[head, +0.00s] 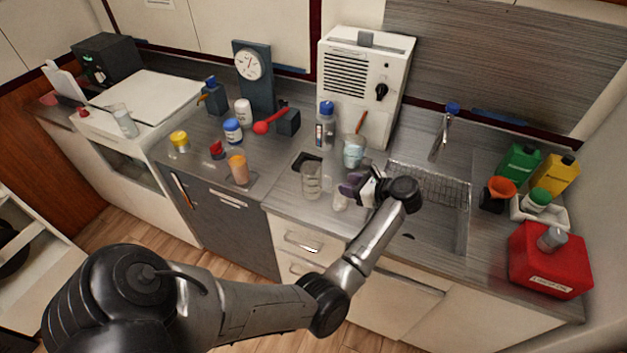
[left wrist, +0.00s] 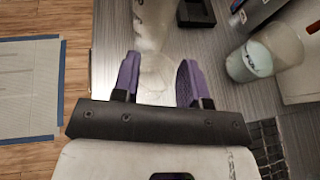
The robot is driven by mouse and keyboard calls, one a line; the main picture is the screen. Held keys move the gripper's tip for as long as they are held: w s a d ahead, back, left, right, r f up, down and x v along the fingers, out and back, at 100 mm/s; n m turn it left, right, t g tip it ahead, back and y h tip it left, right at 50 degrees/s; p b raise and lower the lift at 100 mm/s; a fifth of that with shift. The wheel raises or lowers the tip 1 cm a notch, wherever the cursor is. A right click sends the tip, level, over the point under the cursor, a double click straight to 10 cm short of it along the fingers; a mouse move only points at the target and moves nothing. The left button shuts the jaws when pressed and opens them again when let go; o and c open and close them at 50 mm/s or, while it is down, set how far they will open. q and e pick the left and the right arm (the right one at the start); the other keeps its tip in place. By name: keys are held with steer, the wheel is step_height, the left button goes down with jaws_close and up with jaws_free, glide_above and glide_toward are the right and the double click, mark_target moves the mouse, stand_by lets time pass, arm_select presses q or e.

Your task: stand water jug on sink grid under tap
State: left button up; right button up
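A clear jug (head: 312,180) stands upright on the worktop left of the sink. The tap (head: 441,135) rises behind the sink. The wire sink grid (head: 440,188) lies under it, and a corner shows in the left wrist view (left wrist: 268,145). My left gripper (head: 350,187) is just right of the jug, low over the worktop. In the left wrist view its purple fingers (left wrist: 157,80) are apart. A clear shape (left wrist: 155,72) shows between and beyond them; contact cannot be told. A pale, see-through thing (head: 340,201) shows by the fingers. My right gripper is not in view.
A beaker of bluish liquid (head: 353,153) stands behind my left gripper, before the white wall unit (head: 362,85). A dark tray (head: 302,160) lies behind the jug. A red canister (head: 548,262) and bottles crowd the right end. Worktop in front of the jug is clear.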

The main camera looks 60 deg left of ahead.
mark_target(317, 182)
arm_select(q)
steer(key=shift+s+a+p, duration=0.25)
steer(key=shift+a+p, duration=0.2)
steer(key=shift+p, duration=0.05)
steer(key=p+x, duration=0.2)
steer(key=x, duration=0.1)
steer(key=shift+a+r, duration=0.1)
steer(key=shift+a, duration=0.05)
steer(key=shift+s+a+f, duration=0.2)
steer(key=shift+a+f, duration=0.2)
steer(key=shift+a, duration=0.05)
